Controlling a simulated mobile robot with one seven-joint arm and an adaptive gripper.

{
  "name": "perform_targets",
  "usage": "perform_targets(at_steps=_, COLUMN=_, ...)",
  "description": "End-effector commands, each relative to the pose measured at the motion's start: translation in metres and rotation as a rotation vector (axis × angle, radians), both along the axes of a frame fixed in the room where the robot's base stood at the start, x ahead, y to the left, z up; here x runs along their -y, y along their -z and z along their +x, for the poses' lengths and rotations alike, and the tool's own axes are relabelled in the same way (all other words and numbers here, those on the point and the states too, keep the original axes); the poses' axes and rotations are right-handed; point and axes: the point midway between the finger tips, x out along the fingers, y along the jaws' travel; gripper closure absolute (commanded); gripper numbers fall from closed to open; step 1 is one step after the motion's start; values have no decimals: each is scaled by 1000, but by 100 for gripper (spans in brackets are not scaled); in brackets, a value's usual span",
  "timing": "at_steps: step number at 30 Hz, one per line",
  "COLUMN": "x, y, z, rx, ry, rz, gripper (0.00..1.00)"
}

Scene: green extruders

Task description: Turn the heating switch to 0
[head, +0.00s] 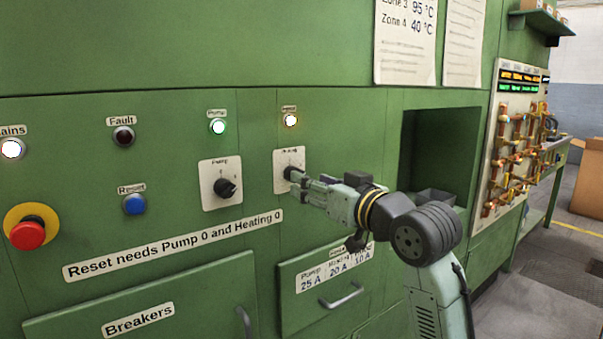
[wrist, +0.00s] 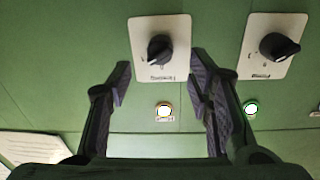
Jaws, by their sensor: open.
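The heating switch is a black rotary knob on a white plate (head: 281,182), under the lit heating lamp (head: 290,119). In the head view my gripper (head: 298,180) is at the plate and partly hides the knob. In the wrist view, which is upside down, the heating knob (wrist: 159,48) shows ahead of and between my open fingers (wrist: 160,85). The fingers look empty, and I cannot tell whether they touch the plate. The knob's exact setting is too small to read.
The pump switch (head: 227,188) is left of the heating switch, with a green lit lamp (head: 218,127) above. Farther left are a blue Reset button (head: 134,204) and a red emergency button (head: 27,235). An open recess (head: 440,150) is to the right. A drawer handle (head: 341,297) sticks out below.

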Motion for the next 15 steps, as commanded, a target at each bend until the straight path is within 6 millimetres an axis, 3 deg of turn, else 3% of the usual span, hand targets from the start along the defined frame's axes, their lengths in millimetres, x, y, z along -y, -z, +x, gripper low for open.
perform_targets(at_steps=6, x=-19, y=-2, z=29, rx=1, ry=0, rz=-1, gripper=53)
perform_targets(at_steps=15, x=-26, y=0, z=39, rx=2, ry=0, rz=-1, gripper=53)
